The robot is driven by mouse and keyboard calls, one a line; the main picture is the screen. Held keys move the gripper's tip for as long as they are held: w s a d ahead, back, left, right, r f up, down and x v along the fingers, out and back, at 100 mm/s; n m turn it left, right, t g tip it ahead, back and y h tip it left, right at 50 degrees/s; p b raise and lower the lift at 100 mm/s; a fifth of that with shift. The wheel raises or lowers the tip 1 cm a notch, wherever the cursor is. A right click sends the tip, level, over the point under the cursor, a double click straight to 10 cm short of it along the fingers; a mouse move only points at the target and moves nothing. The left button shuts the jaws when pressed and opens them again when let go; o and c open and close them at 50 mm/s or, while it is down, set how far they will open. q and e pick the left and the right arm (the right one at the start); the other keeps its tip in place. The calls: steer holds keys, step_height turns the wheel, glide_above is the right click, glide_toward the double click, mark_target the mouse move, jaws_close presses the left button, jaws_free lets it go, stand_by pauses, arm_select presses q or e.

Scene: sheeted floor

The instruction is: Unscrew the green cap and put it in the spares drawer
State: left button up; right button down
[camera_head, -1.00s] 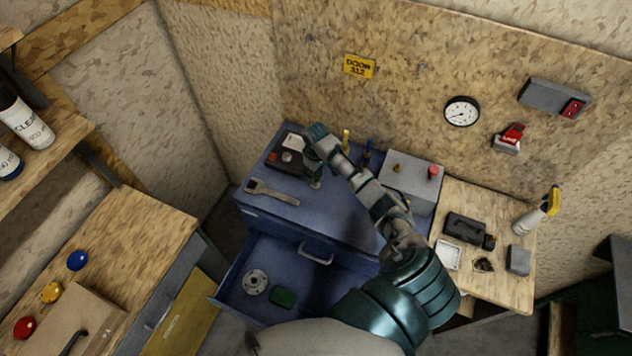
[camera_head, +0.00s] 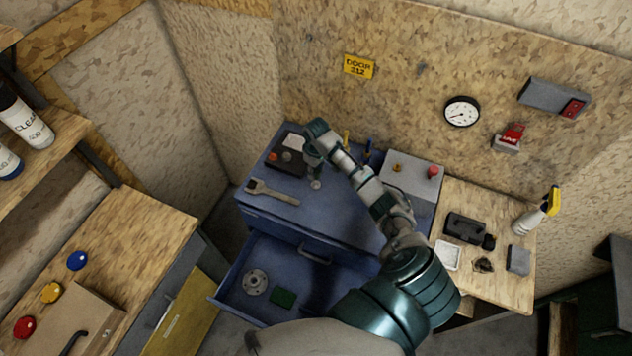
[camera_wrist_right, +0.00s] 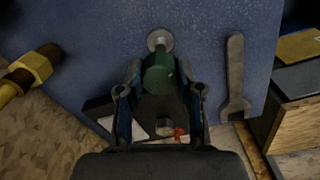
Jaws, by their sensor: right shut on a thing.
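My right gripper (camera_head: 315,167) is over the top of the blue cabinet (camera_head: 345,215). In the wrist view, the right gripper (camera_wrist_right: 161,88) is shut on the green cap (camera_wrist_right: 158,75), with a finger on each side. A round silver fitting (camera_wrist_right: 160,40) is just beyond the cap's end; I cannot tell whether they touch. The fitting also shows in the head view (camera_head: 316,184), below the gripper. An open blue drawer (camera_head: 238,312) at the cabinet's front holds a metal flange and a green block; no label is readable on it. My left gripper is out of view.
A wrench (camera_head: 272,192) lies on the cabinet left of the fitting, near a dark tray (camera_head: 287,160). Yellow and blue upright parts stand behind my arm. A grey box (camera_head: 412,175) is to the right. The drawer has bare floor around its contents.

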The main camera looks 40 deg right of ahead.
mark_target(315, 171)
steer(key=shift+r, duration=1.75)
steer(key=w+a+r+b, duration=0.1)
steer(key=a+b, duration=0.2)
steer(key=a, duration=0.4)
steer(key=w+a+r+b, duration=0.2)
steer(key=a+b, duration=0.1)
steer(key=a, duration=0.4)
steer(key=s+a+f+m+b, duration=0.1)
steer(key=s+a+b, duration=0.2)
steer(key=s+a, duration=0.3)
steer(key=a, duration=0.3)
steer(key=shift+s+m, duration=0.35)
steer(key=shift+m, duration=0.05)
